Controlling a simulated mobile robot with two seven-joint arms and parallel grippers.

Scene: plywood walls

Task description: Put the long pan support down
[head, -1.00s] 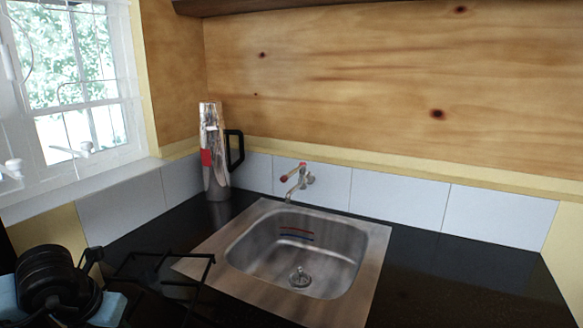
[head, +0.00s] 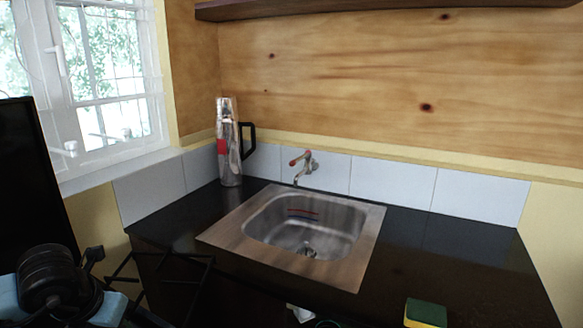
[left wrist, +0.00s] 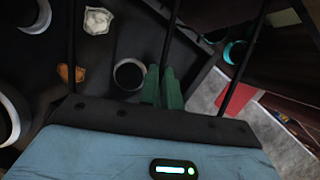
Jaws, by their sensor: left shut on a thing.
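The long pan support (head: 180,285) is a frame of thin black bars at the lower left of the head view. My left gripper (left wrist: 163,88) is shut on it. In the left wrist view its green fingertips close on a black bar of the pan support (left wrist: 265,22), and further bars run up the picture. In the head view the support is held in the air in front of the counter's left front edge, tilted. The gripper's fingertips are hard to make out there. My right gripper is not in view.
The black counter (head: 420,255) holds a steel sink (head: 375,225), a tall metal jug (head: 230,150) and a yellow-green sponge (head: 425,313). A dark upright panel (head: 30,180) stands at far left. Below my left gripper, a dark surface (left wrist: 100,50) carries several small items.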

